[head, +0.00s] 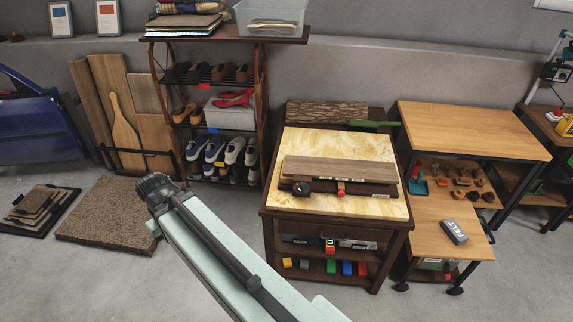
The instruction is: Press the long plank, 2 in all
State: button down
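A long grey-brown plank (340,170) lies flat on the pale yellow marbled top of a dark wooden cabinet (340,145). A darker, thinner board (362,187) shows along its front edge. A black round knob-like piece (301,188) and a small red piece (341,188) sit at the front of these boards; I cannot tell whether they are attached. My gripper (150,184) is a dark shape at the end of my pale arm, well left of the cabinet and apart from the plank. Its fingers are too unclear to tell open from shut.
A shoe rack (209,105) stands behind, left of the cabinet. A brown textured slab (109,215) lies on the floor at left. Wooden boards (108,100) lean on the wall. A wooden table (472,128) stands at right, with a lower cart (440,215). Open floor lies at front left.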

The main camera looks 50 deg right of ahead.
aim_at(319, 167)
jog(key=z, duration=0.05)
jog(key=i, duration=0.9)
jog(key=u, duration=0.1)
